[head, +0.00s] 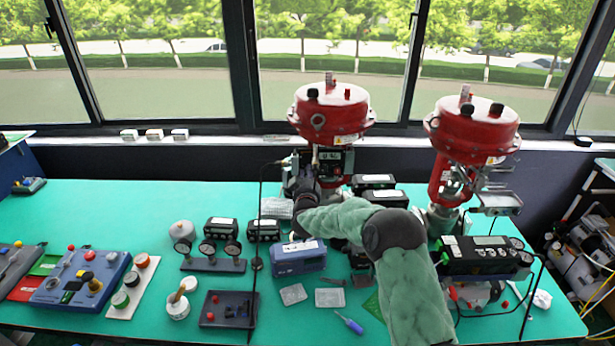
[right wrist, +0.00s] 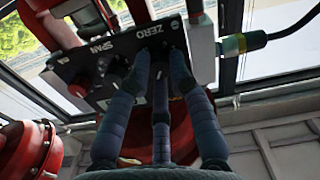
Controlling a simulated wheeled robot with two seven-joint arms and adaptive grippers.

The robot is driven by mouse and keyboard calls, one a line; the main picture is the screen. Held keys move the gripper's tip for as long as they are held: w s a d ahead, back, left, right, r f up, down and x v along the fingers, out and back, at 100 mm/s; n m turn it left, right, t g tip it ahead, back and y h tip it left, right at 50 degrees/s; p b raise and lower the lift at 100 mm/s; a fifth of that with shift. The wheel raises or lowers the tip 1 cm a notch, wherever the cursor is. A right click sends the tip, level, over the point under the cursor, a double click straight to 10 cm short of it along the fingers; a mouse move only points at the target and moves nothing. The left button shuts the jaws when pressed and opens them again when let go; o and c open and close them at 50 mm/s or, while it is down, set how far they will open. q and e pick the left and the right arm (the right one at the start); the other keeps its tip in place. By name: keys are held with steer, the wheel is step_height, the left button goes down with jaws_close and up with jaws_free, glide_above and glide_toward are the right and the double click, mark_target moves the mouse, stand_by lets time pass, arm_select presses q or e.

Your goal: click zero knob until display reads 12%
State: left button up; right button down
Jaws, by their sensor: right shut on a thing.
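The valve positioner is a dark box (right wrist: 88,62) on the left red valve actuator (head: 331,112). Its small lit display (head: 330,156) is too small to read with certainty. In the right wrist view its panel shows the labels ZERO and SPAN. The zero knob (right wrist: 158,52) is by the ZERO label, mostly hidden between my fingers. My right gripper (head: 303,178) reaches up to the positioner from below. In the right wrist view its dark fingers (right wrist: 158,62) are closed around the zero knob. My left gripper is not in view.
A second red valve actuator (head: 472,130) stands to the right. A blue-grey box (head: 298,257), gauges on a stand (head: 212,262) and a screwdriver (head: 348,322) are on the green table (head: 110,205). The table's back left is clear.

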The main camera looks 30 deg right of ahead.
steer(key=c, duration=1.1)
jaws_free()
steer(key=v, duration=1.2)
